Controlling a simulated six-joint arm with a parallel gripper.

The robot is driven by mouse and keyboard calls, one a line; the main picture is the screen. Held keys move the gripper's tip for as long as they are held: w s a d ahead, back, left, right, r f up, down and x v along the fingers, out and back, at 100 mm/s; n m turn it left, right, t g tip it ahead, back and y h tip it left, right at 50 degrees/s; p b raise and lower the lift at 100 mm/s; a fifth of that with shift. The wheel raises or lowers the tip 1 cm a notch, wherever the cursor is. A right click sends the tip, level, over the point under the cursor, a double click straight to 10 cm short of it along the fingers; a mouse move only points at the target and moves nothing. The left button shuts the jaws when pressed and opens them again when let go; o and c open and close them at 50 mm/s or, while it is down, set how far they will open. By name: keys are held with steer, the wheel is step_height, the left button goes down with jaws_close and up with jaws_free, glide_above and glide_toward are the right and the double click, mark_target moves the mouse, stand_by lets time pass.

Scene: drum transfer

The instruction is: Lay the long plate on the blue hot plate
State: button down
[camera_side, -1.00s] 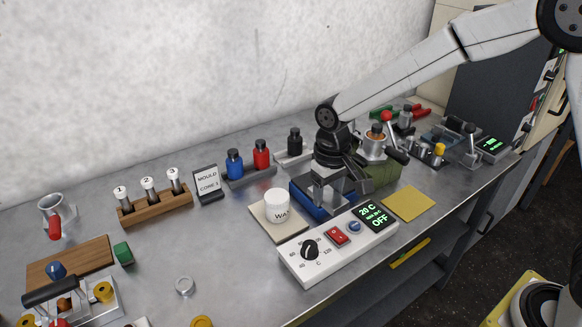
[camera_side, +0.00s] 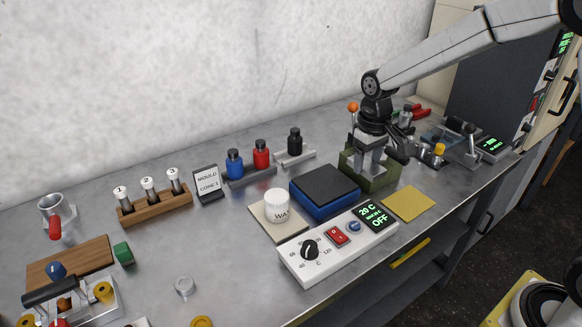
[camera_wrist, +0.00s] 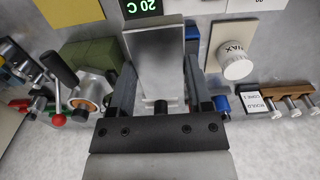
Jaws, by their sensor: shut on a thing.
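The blue hot plate (camera_side: 323,208) with a black top stands in the middle of the bench, its top bare. A corner of it shows blue in the wrist view (camera_wrist: 192,32). My gripper (camera_side: 368,168) is to its right, over the green block (camera_side: 384,182). In the wrist view, my gripper (camera_wrist: 158,88) is shut on the long plate (camera_wrist: 157,60), a flat light-grey piece reaching out between the fingers. The plate hides much of what lies behind it. In the side view it is hard to tell plate from fingers.
The control box (camera_side: 338,242) reading 20 C and OFF stands in front of the hot plate. A white wax jar (camera_side: 277,205) is at its left. Blue, red and black bottles (camera_side: 261,154) stand behind. A yellow pad (camera_side: 408,204) lies at the right.

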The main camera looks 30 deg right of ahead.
steer(key=w+f, duration=0.4)
steer(key=w, duration=0.5)
glide_above(325, 183)
steer(key=s, duration=0.1)
step_height(325, 183, down, 4)
steer(key=shift+f, duration=0.1)
steer(key=shift+w+f, duration=0.35)
steer(key=shift+w+f, duration=0.2)
steer(key=shift+f, duration=1.65)
steer(key=shift+f, duration=0.15)
jaws_free()
